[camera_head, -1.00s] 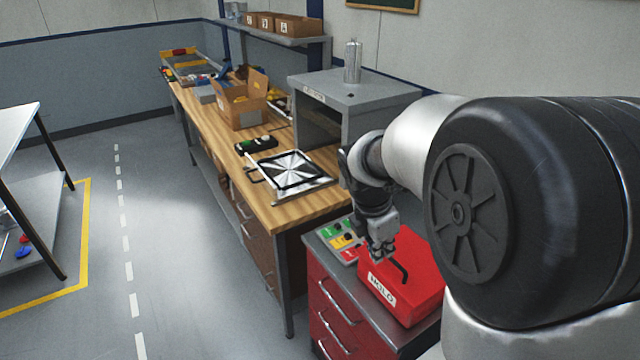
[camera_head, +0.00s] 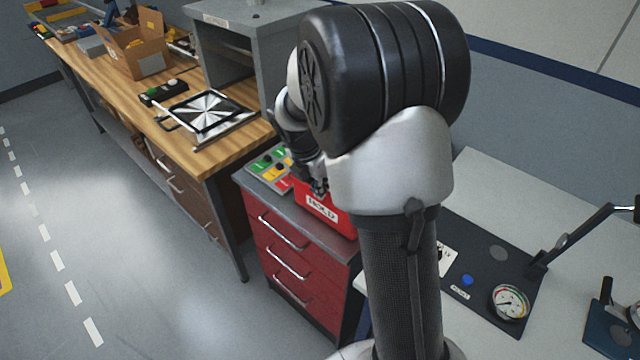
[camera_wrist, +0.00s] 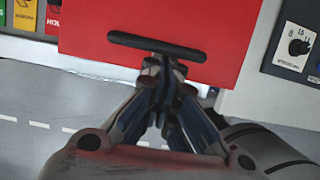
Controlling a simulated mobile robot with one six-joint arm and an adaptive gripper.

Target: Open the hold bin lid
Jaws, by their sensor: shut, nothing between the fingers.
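The red hold bin (camera_head: 322,206) with its white HOLD label sits on top of the red drawer cabinet, mostly hidden behind my arm in the head view. Its red lid (camera_wrist: 225,25) fills the upper middle of the wrist view, with a black bar handle (camera_wrist: 157,46) across it. My gripper (camera_wrist: 165,72) is shut and empty, its fingertips at the middle of the handle in that view. I cannot tell whether they touch it. In the head view my gripper (camera_head: 319,186) is partly hidden by my arm, close to the bin. The lid appears closed.
A panel of green, yellow and red blocks (camera_head: 268,168) lies beside the bin. The wooden bench (camera_head: 212,150) with a metal plate stands to the left. At right, a pale table (camera_head: 500,190) holds a black mat with a gauge (camera_head: 510,302).

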